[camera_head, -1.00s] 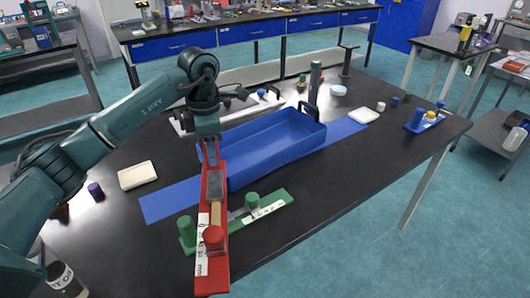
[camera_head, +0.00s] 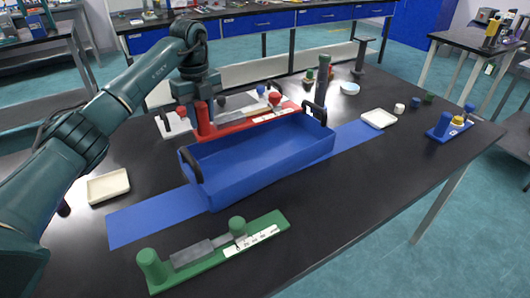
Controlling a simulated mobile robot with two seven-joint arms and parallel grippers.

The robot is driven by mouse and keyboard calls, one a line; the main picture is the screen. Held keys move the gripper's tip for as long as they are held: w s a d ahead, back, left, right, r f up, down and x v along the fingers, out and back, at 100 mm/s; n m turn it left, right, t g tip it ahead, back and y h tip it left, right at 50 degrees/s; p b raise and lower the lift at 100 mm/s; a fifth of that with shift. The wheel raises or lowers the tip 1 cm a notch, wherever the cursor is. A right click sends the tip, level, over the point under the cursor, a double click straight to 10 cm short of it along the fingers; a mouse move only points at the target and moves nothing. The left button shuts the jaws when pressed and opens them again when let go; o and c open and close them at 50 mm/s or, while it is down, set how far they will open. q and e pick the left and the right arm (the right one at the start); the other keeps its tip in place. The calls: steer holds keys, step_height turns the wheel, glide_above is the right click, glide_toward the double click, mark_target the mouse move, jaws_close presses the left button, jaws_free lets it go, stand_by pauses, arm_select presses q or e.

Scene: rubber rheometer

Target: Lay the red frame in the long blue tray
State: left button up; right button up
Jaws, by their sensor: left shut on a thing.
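The red frame (camera_head: 235,126) is a long flat red bar with a red post at its left, a red knob at its right, a grey block and a white label. My left gripper (camera_head: 212,108) is shut on it near its left part; the fingertips are mostly hidden. The frame is level and lengthwise with the long blue tray (camera_head: 225,193), over its far rim in the camera_head view; its exact height cannot be told. The tray is empty, with black handles at both ends. My right gripper is not in view.
A blue mat (camera_head: 140,219) lies under the tray. A green frame (camera_head: 215,254) lies in front, and a white frame (camera_head: 172,124) behind the red one. Cream dishes (camera_head: 108,186) (camera_head: 379,119) stand left and right. A blue frame (camera_head: 450,127) is at right. The front-right table is clear.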

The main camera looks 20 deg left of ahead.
mark_target(205, 132)
arm_select(q)
step_height(205, 132, down, 6)
steer(key=shift+r, duration=0.25)
steer(key=shift+w+f, duration=0.1)
steer(key=shift+f, duration=2.3)
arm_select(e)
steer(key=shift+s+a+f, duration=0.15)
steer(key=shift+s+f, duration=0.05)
arm_select(q)
steer(key=shift+f, duration=0.1)
steer(key=o, duration=1.1)
steer(key=shift+f, duration=0.1)
steer(key=shift+o, duration=0.2)
step_height(205, 132, up, 12)
steer(key=shift+r, duration=0.2)
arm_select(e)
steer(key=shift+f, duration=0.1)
